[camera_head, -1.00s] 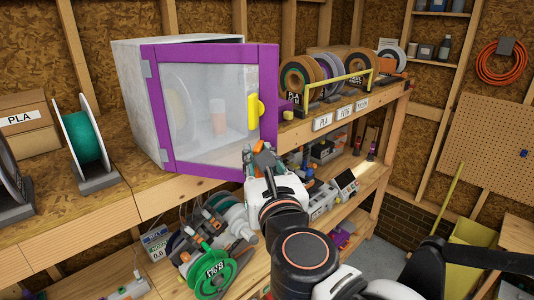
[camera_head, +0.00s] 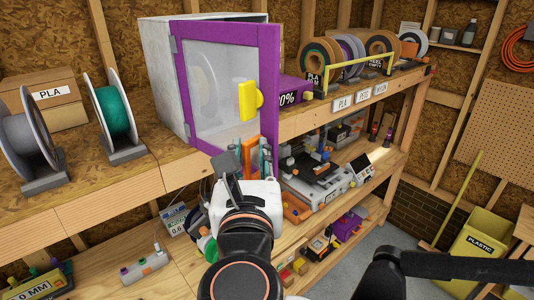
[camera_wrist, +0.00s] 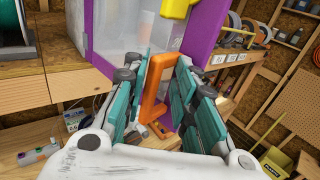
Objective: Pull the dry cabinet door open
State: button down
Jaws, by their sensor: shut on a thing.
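The dry cabinet (camera_head: 165,65) stands on the wooden bench, a grey box behind a clear door with a purple frame (camera_head: 268,75). The door is hinged on its left and stands ajar, its right edge swung out from the box. A yellow latch (camera_head: 248,100) is on the door's right side. My gripper (camera_head: 252,160) is at the door's lower right corner, below the latch. In the wrist view, my teal fingers (camera_wrist: 160,85) are closed around an upright orange handle-like piece (camera_wrist: 157,85). Its attachment to the door is partly hidden.
Green (camera_head: 113,110) and grey (camera_head: 28,130) spools stand left of the cabinet. A spool rack (camera_head: 350,65) stands to its right. The lower shelf holds a printer (camera_head: 320,180) and tools. The floor at right is partly clear near a yellow bin (camera_head: 480,250).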

jog(key=shift+s+a+r, duration=0.2)
jog(key=shift+a+r, duration=0.2)
jog(key=shift+a, duration=0.3)
jog(key=c, duration=1.7)
grip_release()
jog(key=shift+a, duration=0.1)
jog(key=shift+o, duration=0.2)
jog(key=shift+a+f, duration=0.1)
jog(key=shift+f, duration=0.05)
jog(key=shift+s+f, duration=0.1)
